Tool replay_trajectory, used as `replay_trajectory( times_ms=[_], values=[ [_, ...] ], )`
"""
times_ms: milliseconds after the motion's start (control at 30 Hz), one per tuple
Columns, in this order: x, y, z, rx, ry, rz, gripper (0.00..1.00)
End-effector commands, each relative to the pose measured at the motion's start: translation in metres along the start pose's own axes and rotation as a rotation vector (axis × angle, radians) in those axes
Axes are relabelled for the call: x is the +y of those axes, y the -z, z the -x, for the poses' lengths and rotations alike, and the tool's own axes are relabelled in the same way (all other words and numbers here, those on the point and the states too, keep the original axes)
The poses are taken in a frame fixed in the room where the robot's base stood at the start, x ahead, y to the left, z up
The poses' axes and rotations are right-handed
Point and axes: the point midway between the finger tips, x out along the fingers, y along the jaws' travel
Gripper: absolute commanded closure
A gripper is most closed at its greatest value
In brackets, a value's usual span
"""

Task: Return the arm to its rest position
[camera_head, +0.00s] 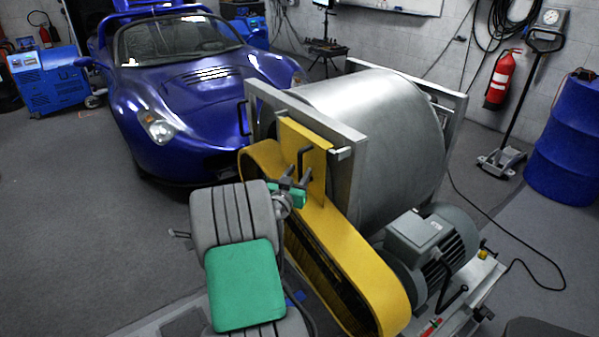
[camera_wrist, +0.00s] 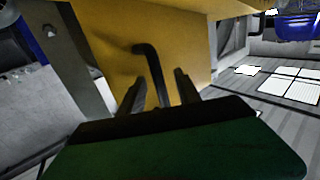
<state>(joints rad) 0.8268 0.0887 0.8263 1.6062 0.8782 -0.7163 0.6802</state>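My gripper (camera_head: 295,178) is at the yellow plate on the drum stand, close to a black bent handle (camera_head: 304,156). In the wrist view, my gripper (camera_wrist: 160,82) has its two dark fingers apart. The black handle (camera_wrist: 155,68) curves down between them, with a gap on each side. I cannot tell how deep it lies between the fingers. My arm (camera_head: 240,270), grey with green panels, reaches up from the bottom of the head view. The dark green wrist housing hides the lower part of the wrist view.
The yellow guard (camera_head: 345,255) runs just right of my arm. A large steel drum (camera_head: 375,120) and a grey motor (camera_head: 430,245) stand beyond it. A blue car (camera_head: 190,85) is behind left. Open floor (camera_head: 80,220) lies to the left.

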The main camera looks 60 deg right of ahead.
Motion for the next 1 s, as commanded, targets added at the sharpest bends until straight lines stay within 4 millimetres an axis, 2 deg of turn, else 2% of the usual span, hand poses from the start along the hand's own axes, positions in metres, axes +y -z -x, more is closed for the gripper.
replay_trajectory(
  times_ms=[200, 300, 467, 567, 633, 667, 733, 767, 800, 867, 900, 967, 1000],
  values=[
    [-0.002, 0.0, 0.045, 0.004, 0.005, 0.0, 0.6],
    [-0.002, 0.001, 0.061, 0.006, 0.004, -0.001, 0.6],
    [-0.001, 0.003, 0.07, 0.004, 0.002, -0.002, 0.6],
    [-0.015, 0.011, 0.078, -0.048, 0.014, -0.015, 0.6],
    [-0.043, 0.018, 0.098, -0.158, 0.048, -0.025, 0.6],
    [-0.059, 0.02, 0.112, -0.226, 0.077, -0.021, 0.6],
    [-0.098, 0.02, 0.157, -0.397, 0.171, 0.014, 0.6],
    [-0.113, 0.019, 0.179, -0.469, 0.221, 0.04, 0.6],
    [-0.13, 0.018, 0.211, -0.556, 0.289, 0.083, 0.6],
    [-0.15, 0.019, 0.26, -0.671, 0.402, 0.16, 0.6],
    [-0.16, 0.02, 0.295, -0.74, 0.482, 0.217, 0.6],
    [-0.168, 0.025, 0.347, -0.829, 0.609, 0.316, 0.6],
    [-0.169, 0.028, 0.383, -0.881, 0.698, 0.392, 0.6]
  ],
)
